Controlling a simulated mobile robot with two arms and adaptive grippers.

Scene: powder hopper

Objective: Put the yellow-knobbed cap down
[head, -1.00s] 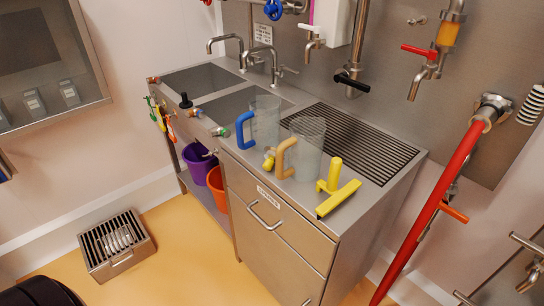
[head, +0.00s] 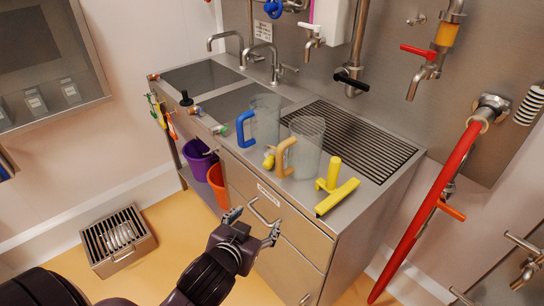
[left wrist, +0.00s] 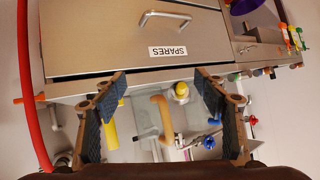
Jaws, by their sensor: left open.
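The yellow-knobbed cap (head: 269,161) is on the steel counter near its front edge, beside the tan-handled clear jug (head: 306,145). In the left wrist view the cap's yellow knob (left wrist: 181,90) shows next to the tan handle (left wrist: 162,118). My left gripper (head: 252,226) is open and empty in front of the cabinet drawer, below the counter edge and apart from the cap. In the left wrist view its two fingers (left wrist: 160,82) are spread wide, with the counter items seen between and beyond them. My right gripper does not show.
A blue-handled clear jug (head: 264,120) stands left of the tan one. A yellow squeegee (head: 337,194) lies near the counter's right front corner. A drain grate (head: 355,140) and sinks (head: 197,78) fill the back and left. A drawer handle (head: 263,210) protrudes near my gripper.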

